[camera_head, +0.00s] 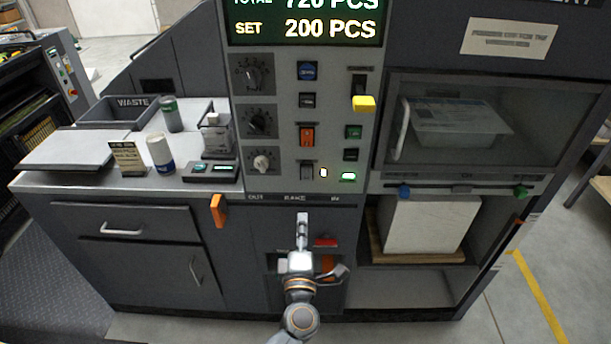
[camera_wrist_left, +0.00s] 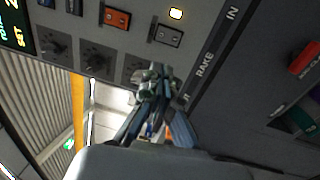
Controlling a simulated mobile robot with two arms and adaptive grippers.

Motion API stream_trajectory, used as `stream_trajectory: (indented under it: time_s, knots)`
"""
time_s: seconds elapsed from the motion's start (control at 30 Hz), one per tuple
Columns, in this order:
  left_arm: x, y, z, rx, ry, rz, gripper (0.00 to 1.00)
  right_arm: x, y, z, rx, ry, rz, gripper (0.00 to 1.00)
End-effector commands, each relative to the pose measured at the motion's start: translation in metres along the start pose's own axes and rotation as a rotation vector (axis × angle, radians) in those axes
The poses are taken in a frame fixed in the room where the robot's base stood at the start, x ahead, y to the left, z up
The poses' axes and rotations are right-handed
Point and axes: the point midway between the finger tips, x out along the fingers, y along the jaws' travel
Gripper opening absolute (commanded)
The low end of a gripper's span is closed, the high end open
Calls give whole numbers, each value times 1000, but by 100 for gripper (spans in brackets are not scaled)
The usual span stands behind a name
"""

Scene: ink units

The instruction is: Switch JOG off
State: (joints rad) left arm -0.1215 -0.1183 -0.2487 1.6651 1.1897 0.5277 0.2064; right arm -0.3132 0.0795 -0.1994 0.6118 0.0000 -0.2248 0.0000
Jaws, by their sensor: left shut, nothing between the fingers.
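The grey control panel (camera_head: 287,100) carries several switches, and I cannot read a JOG label on any of them. An orange rocker switch (camera_head: 307,135) sits above a dark grey rocker switch (camera_head: 307,170), which has a lit lamp (camera_head: 323,172) to its right. The left wrist view also shows the orange rocker (camera_wrist_left: 117,18), the grey rocker (camera_wrist_left: 168,33) and the lamp (camera_wrist_left: 176,13). My left gripper (camera_head: 302,217) is shut and empty, below the grey rocker, in front of the lower cabinet. Its closed fingertips (camera_wrist_left: 154,75) appear apart from the grey rocker. My right gripper is out of view.
A yellow lever (camera_head: 363,103) sticks out at right. An orange handle (camera_head: 218,210) juts out left of my gripper. Bottles and a waste tray (camera_head: 118,112) occupy the left counter.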

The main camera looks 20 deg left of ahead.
Motion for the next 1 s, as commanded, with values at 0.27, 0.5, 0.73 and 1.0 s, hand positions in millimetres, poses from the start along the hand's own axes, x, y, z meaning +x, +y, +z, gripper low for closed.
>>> stream_trajectory:
  time_s: [0.27,0.5,0.73,1.0]
  knots:
    - [18,0,0,1,0,2,0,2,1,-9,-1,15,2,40]
    - [68,-1,0,3,0,3,0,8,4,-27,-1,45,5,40]
    - [113,-2,0,3,0,2,0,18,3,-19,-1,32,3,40]
    - [138,-1,1,3,-2,0,0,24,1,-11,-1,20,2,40]
